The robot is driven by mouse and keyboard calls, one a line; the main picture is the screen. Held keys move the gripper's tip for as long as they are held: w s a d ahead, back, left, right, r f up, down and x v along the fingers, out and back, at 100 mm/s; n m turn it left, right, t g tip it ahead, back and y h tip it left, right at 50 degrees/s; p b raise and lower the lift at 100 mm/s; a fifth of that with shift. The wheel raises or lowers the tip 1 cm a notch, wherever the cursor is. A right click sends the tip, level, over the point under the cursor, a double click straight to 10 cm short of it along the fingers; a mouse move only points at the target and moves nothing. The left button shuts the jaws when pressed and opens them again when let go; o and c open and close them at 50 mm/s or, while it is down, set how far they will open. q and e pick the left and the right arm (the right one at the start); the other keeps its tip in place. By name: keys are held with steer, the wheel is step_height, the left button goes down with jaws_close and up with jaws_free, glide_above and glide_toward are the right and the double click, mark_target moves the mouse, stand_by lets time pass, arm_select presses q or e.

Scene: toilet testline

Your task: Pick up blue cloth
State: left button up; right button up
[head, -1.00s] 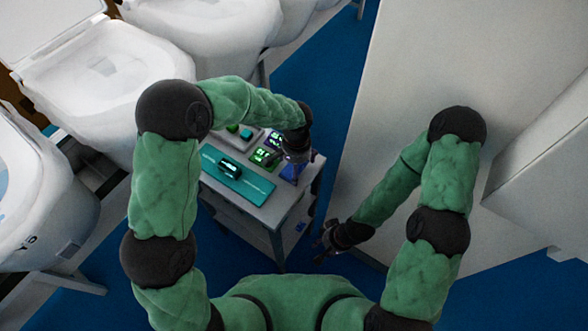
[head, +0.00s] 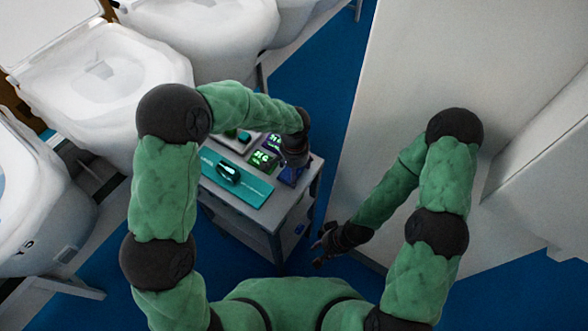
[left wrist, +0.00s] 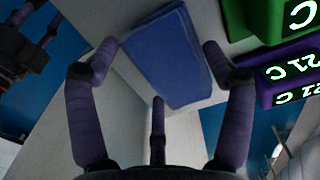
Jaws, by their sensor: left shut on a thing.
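The blue cloth (left wrist: 165,55) shows in the left wrist view as a flat folded rectangle between the fingertips of my left gripper (left wrist: 160,60). In the head view the cloth (head: 290,175) is a small blue patch near the right end of the cart top, mostly hidden under my left gripper (head: 296,160). My left gripper is shut on the cloth; whether the cloth still touches the cart is hard to tell. My right gripper (head: 322,246) hangs empty beside the cart, its fingers apart.
The grey cart (head: 270,214) bears a teal mat (head: 252,190) with a small dark device (head: 228,173), and green and purple boxes with lit displays (head: 266,157) close to my left gripper. White toilets (head: 90,80) line the left. A large pale cabinet (head: 440,60) stands right; blue floor lies between.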

arm_select(q)
steer(key=shift+w+r, duration=0.1)
steer(key=shift+r, duration=0.4)
step_height(320, 180, up, 2)
steer(key=shift+r+p, duration=0.15)
steer(key=shift+p, duration=0.3)
steer(key=s+a+r+p, duration=0.1)
steer(key=s+r, duration=0.3)
steer(key=s, duration=0.3)
steer(key=s+a+r+p, duration=0.1)
steer(key=s+r+p, duration=0.1)
steer(key=s+r, duration=0.3)
steer(key=shift+s+a+r+p, duration=0.2)
steer(key=shift+s+r+p, duration=0.1)
steer(key=shift+s, duration=0.65)
